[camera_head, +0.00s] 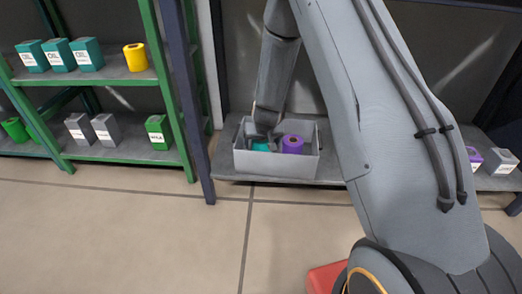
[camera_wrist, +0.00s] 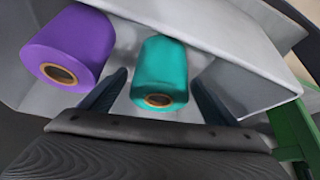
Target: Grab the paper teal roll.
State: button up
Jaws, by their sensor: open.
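The teal paper roll (camera_wrist: 160,68) lies in a grey bin, its hollow end facing my wrist camera. In the head view only a small part of the teal roll (camera_head: 261,147) shows beside my gripper. My gripper (camera_wrist: 160,95) is open, with one dark finger on each side of the teal roll; I cannot tell whether they touch it. In the head view my gripper (camera_head: 262,130) reaches down into the bin, its fingers mostly hidden.
The grey bin (camera_head: 270,166) stands on a low grey shelf (camera_head: 222,165). A purple roll (camera_head: 292,144) lies right of the teal one in the head view, left in the wrist view (camera_wrist: 70,45). A green rack (camera_head: 165,80) with boxes stands left.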

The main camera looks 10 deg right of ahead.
jog(key=shift+w, duration=0.1)
jog(key=c, duration=1.4)
jog(key=shift+o, duration=0.2)
jog(key=shift+r, duration=0.1)
